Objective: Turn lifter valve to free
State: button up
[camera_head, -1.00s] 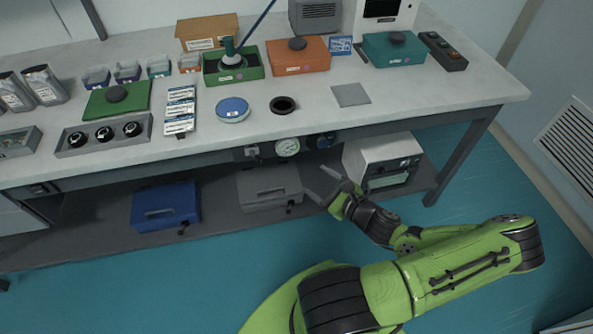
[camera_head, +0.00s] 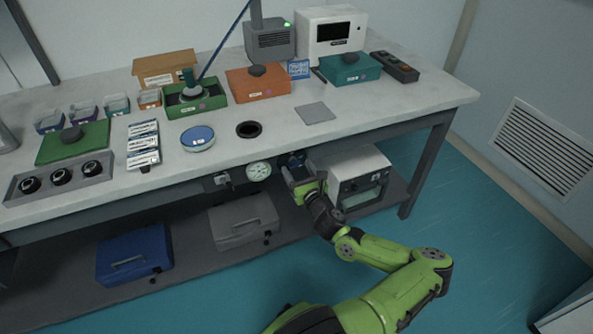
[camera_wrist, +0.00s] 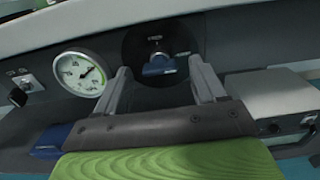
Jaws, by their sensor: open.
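The lifter valve is a blue handle (camera_wrist: 158,64) on a black round plate (camera_wrist: 182,42) on the front panel under the bench top. In the head view the blue valve (camera_head: 295,160) shows just beyond my gripper (camera_head: 301,175), partly hidden by it. In the wrist view my gripper (camera_wrist: 158,75) is open, with one finger on each side of the handle in the picture. Nothing is held between the fingers. I cannot tell whether either finger touches the handle. Small lettering on the plate above the handle is too small to read.
A round gauge (camera_wrist: 80,74) and a key switch (camera_wrist: 22,84) sit left of the valve. A white instrument box (camera_head: 357,180) stands on the lower shelf at right. Blue (camera_head: 135,254) and grey (camera_head: 244,221) cases lie on that shelf. The bench top (camera_head: 400,108) overhangs the panel.

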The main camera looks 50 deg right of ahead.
jog(key=shift+x, duration=0.75)
jog(key=shift+c, duration=0.4)
jog(key=c, duration=1)
